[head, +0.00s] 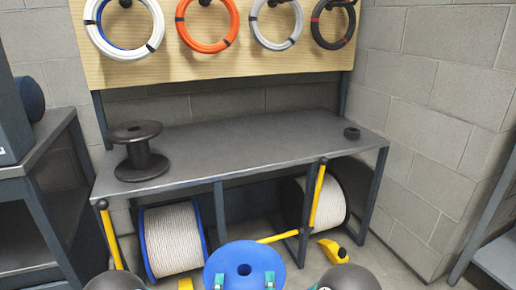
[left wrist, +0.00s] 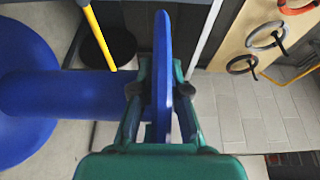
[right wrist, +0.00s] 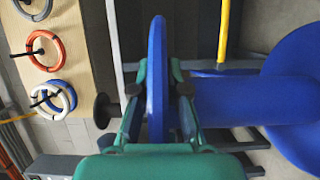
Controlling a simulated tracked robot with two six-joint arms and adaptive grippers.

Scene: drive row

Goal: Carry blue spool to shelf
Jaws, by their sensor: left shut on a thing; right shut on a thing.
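The blue spool (head: 244,258) is at the bottom middle of the head view, its round flange with a dark centre hole facing up towards me. My left gripper (head: 219,281) is shut on the left part of the flange rim. My right gripper (head: 269,280) is shut on the right part. The left wrist view shows the flange (left wrist: 161,75) between the green fingers, with the spool's core and other flange to the left. The right wrist view shows the flange (right wrist: 157,75) pinched likewise. A dark grey shelf (head: 240,146) stands beyond the spool; its middle is bare.
A black spool (head: 138,152) stands on the shelf's left end and a small black ring (head: 352,133) on its right. Rope reels (head: 172,238) and yellow bars (head: 318,195) are below. A pegboard (head: 210,65) with cable coils hangs above. Another rack (head: 40,160) stands left.

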